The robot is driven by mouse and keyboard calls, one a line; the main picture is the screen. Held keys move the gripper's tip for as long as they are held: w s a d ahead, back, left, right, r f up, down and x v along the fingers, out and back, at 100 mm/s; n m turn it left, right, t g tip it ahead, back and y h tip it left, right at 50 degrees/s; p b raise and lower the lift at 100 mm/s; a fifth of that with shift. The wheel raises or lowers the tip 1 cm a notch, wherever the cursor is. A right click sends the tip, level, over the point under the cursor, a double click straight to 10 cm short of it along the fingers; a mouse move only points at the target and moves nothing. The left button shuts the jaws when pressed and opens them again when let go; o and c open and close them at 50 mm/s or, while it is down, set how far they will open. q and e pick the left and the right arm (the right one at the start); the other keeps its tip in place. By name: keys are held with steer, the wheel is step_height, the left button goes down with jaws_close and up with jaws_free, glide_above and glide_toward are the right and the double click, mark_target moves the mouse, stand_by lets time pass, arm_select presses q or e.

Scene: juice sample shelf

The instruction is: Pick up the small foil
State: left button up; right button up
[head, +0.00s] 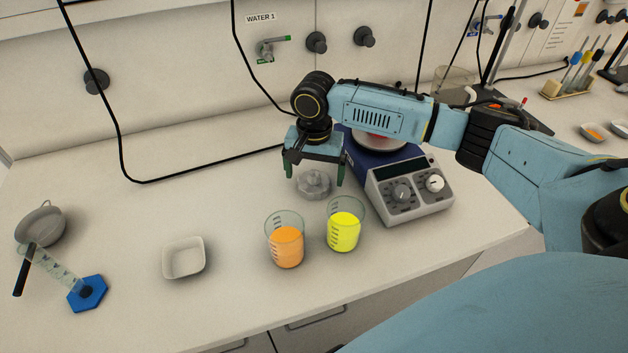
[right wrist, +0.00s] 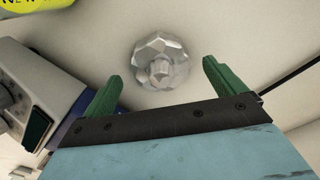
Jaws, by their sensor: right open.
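The small foil (head: 313,183) is a silvery, crinkled round piece with a raised middle, lying on the white bench. It also shows whole in the right wrist view (right wrist: 160,62), just beyond the fingertips. My right gripper (head: 314,172) is above the foil in the head view, pointing down. Its two green fingers are apart, with nothing between them in the right wrist view (right wrist: 158,75). I cannot tell the exact height left between fingertips and foil. My left gripper is not in view.
A beaker of orange juice (head: 287,246) and a beaker of yellow juice (head: 344,232) stand in front of the foil. A hotplate stirrer (head: 408,190) is close on the right. A white square dish (head: 184,258) and a blue-based cylinder (head: 87,293) are left. Bench behind the dish is clear.

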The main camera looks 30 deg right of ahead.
steer(key=c, duration=1)
steer(key=shift+c, duration=0.2)
